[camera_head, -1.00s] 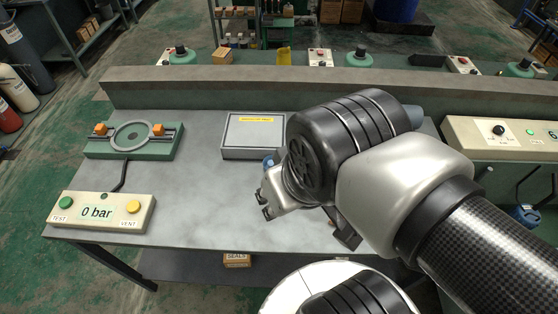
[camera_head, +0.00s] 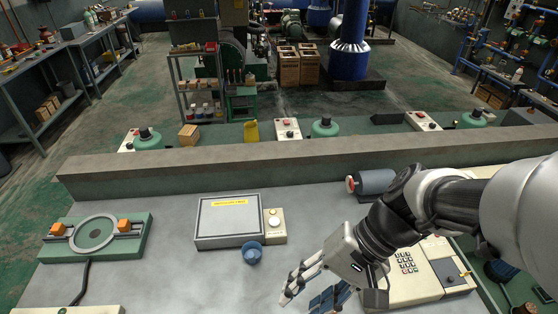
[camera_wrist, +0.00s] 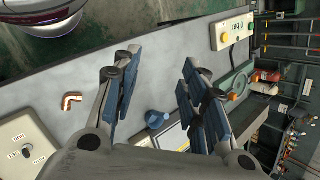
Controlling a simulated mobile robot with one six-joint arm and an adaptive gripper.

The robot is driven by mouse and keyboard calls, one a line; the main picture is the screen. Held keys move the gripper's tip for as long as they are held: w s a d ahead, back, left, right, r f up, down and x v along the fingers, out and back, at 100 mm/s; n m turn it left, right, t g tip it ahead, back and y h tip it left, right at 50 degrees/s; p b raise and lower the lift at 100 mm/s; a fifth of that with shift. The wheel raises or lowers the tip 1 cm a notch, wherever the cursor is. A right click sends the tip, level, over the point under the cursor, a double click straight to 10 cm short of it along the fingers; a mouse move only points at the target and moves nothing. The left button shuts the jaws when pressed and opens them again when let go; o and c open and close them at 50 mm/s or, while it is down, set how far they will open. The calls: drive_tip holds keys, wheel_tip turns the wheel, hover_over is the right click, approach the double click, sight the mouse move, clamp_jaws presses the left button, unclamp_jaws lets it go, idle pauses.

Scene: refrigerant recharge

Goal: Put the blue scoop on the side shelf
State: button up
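The blue scoop (camera_head: 252,253) sits on the grey workbench (camera_head: 180,275), just in front of a grey tray-like box with a yellow label. It also shows in the wrist view (camera_wrist: 157,120), beyond and between my fingers, touching neither. My gripper (camera_head: 308,290) is to the right of the scoop in the head view, its blue-padded fingers apart and empty. The wrist view shows the same open gripper (camera_wrist: 160,75). I cannot pick out the side shelf with certainty.
The labelled box (camera_head: 229,218) has a small beige dial unit (camera_head: 275,226) beside it. A green clamp fixture (camera_head: 97,237) stands at left. A motor-like cylinder (camera_head: 371,184) and a keypad panel (camera_head: 405,262) are at right. A copper elbow (camera_wrist: 71,101) lies on the bench. A raised ledge (camera_head: 300,155) runs behind.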

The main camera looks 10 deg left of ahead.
sight(254, 258)
drive_tip(key=w+a+f+m+y+p, duration=0.2)
drive_tip(key=w+a+f+m+y, duration=0.6)
drive_tip(key=w+a+y, duration=0.25)
drive_tip(key=w+f+m+t, duration=0.1)
drive_tip(key=f+m+t, duration=0.2)
drive_tip(key=f, duration=0.2)
drive_tip(key=w+d+f+m+t, duration=0.1)
drive_tip(key=w+f+m+t, duration=0.1)
drive_tip(key=f, duration=0.3)
drive_tip(key=w+d+f+m+t+p, duration=0.1)
drive_tip(key=w+f+m+t, duration=0.1)
drive_tip(key=f+m+t, duration=0.2)
drive_tip(key=shift+w+f, duration=0.1)
drive_tip(key=shift+f, duration=0.35)
drive_tip(key=shift+t+h, duration=0.25)
drive_tip(key=shift+t, duration=0.15)
drive_tip(key=x, duration=0.7)
drive_tip(key=shift+w+r, duration=0.2)
drive_tip(key=shift+w, duration=0.05)
drive_tip(key=shift+c, duration=0.5)
clamp_jaws()
